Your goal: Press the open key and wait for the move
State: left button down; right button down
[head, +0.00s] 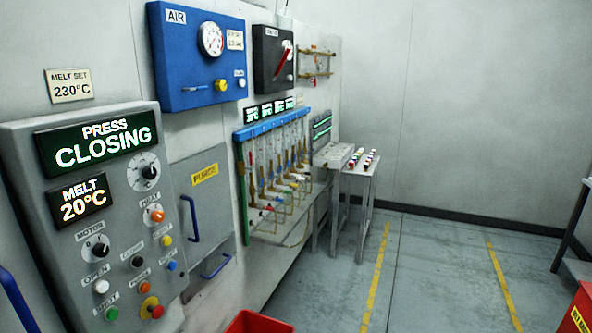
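A grey control panel (60,218) fills the left of the head view. The open key is a white round button (102,286) on its lower left, under a label reading OPEN (95,275). A dark button (137,262) sits to its upper right and a green button (112,313) below it. The press display (98,142) reads PRESS CLOSING in green. The melt display (83,201) below it reads 20°C. Neither of my grippers shows in this view, and nothing covers the open key.
A red mushroom button (152,308) sits right of the green one. A motor knob (97,249) is above the open key. A blue air panel (190,84) hangs above right. A red bin (258,323) stands at the bottom. The floor (430,270) at right is largely clear.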

aim_at(102, 286)
jog(key=u, duration=1.25)
